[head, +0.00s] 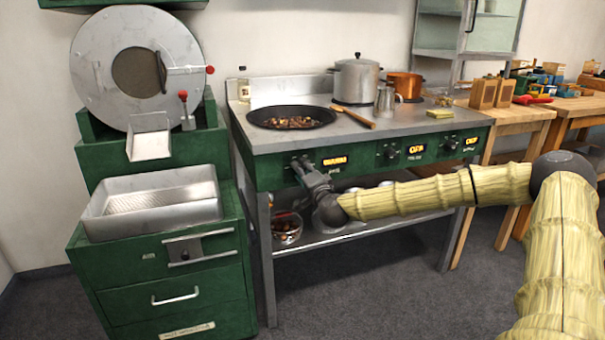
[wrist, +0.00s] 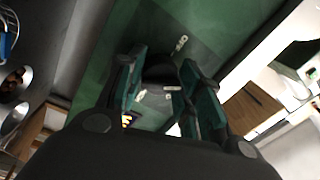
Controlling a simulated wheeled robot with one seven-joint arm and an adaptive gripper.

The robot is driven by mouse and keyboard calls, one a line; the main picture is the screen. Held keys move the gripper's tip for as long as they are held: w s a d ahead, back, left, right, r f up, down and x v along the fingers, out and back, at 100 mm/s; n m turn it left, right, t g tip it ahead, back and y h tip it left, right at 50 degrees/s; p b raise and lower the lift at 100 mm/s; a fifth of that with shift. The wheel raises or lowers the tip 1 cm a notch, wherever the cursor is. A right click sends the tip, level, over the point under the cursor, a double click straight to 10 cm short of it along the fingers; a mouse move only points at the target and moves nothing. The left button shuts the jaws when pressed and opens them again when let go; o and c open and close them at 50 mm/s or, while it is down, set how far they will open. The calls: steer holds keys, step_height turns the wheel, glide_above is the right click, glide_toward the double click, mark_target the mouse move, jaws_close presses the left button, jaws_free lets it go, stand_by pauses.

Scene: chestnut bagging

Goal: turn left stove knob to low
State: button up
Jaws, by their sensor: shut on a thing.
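The stove (head: 350,150) has a steel top and a green front panel with several black knobs and lit yellow labels. My gripper (head: 299,163) is at the left end of this panel, at the left knob. In the wrist view the left knob (wrist: 160,72) is a dark round shape between the two fingers of my gripper (wrist: 163,85), which is shut on it. In the head view my gripper hides the left knob. The knob's setting cannot be read. The middle knob (head: 391,153) and the right knob (head: 450,142) are free.
A wide black pan (head: 291,117) of chestnuts, a wooden spoon (head: 355,117), a steel pot (head: 357,79) and a copper pot (head: 404,85) stand on the stove. A green roaster with a steel tray (head: 153,205) stands close on the left. A bowl of chestnuts (head: 287,226) is on the lower shelf.

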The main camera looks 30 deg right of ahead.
steer(key=shift+d+f, duration=0.1)
steer(key=o, duration=1)
steer(key=shift+o, duration=0.2)
steer(key=shift+s, duration=0.15)
steer(key=v, duration=1.1)
steer(key=shift+s, duration=0.35)
